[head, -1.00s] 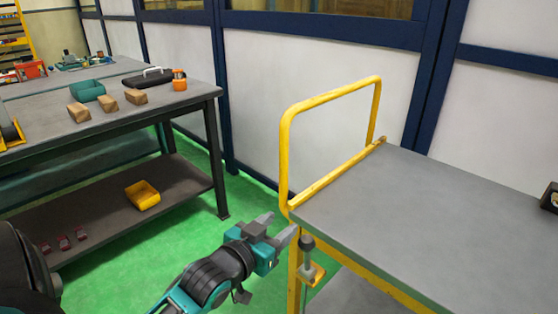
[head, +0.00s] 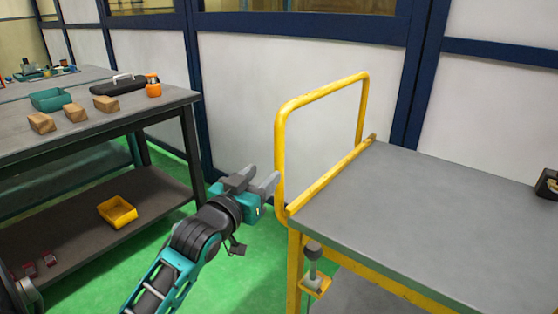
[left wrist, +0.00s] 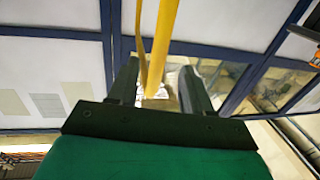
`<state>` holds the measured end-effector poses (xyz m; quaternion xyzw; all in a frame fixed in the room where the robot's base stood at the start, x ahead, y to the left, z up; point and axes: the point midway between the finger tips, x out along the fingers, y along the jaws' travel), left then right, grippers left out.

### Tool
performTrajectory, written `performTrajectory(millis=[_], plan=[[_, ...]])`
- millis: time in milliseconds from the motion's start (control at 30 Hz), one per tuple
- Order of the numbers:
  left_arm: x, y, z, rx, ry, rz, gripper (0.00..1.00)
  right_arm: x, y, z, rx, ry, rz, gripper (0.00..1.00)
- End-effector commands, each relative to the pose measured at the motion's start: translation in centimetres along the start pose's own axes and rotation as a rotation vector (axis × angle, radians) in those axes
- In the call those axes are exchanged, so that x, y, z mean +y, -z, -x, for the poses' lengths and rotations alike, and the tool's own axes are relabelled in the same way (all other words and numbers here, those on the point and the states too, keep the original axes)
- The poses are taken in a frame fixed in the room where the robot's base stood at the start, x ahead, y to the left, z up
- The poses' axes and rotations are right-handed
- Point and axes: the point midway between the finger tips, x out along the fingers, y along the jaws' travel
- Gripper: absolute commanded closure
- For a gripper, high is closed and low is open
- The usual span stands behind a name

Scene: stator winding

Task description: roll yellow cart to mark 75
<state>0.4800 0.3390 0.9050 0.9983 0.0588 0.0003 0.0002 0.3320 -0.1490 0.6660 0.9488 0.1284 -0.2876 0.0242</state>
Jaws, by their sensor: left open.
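The yellow cart has a grey top (head: 420,205) and a yellow tubular handle (head: 280,150) at its left end. My left gripper (head: 262,180) is open, just left of the handle's near upright, with its fingers pointing toward it. In the left wrist view the yellow handle tube (left wrist: 160,45) shows between the two fingers of my left gripper (left wrist: 160,85). I cannot tell whether a finger touches the tube. My right gripper is not in view. No mark 75 shows.
A workbench (head: 150,105) stands at the left with wooden blocks (head: 75,112), a teal bin (head: 50,99) and an orange container (head: 153,86). A yellow bin (head: 117,211) sits on its lower shelf. A wall panel (head: 300,60) is behind the cart. Green floor (head: 240,270) is clear between.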

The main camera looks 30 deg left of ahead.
Motion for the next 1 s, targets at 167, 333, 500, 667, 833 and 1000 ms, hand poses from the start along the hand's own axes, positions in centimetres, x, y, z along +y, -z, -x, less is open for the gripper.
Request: performTrajectory(millis=[167,333,500,667,833,1000], plan=[[0.0,0.0,-3.3,0.003,0.000,-0.001,0.51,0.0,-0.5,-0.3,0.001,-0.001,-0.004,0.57],[0.0,0.0,-6.1,0.002,0.000,-0.001,0.51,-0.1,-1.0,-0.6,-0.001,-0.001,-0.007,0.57],[0.0,-0.1,-8.0,0.001,0.001,0.000,0.51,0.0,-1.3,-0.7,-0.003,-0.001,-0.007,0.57],[0.0,0.0,-8.9,0.000,0.000,-0.001,0.51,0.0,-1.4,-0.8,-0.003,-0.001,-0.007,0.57],[0.0,0.0,-9.0,-0.001,0.000,-0.001,0.51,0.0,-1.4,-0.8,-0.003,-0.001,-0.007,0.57],[0.0,0.0,-9.0,-0.001,0.000,-0.001,0.54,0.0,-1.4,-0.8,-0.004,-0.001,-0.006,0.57]])
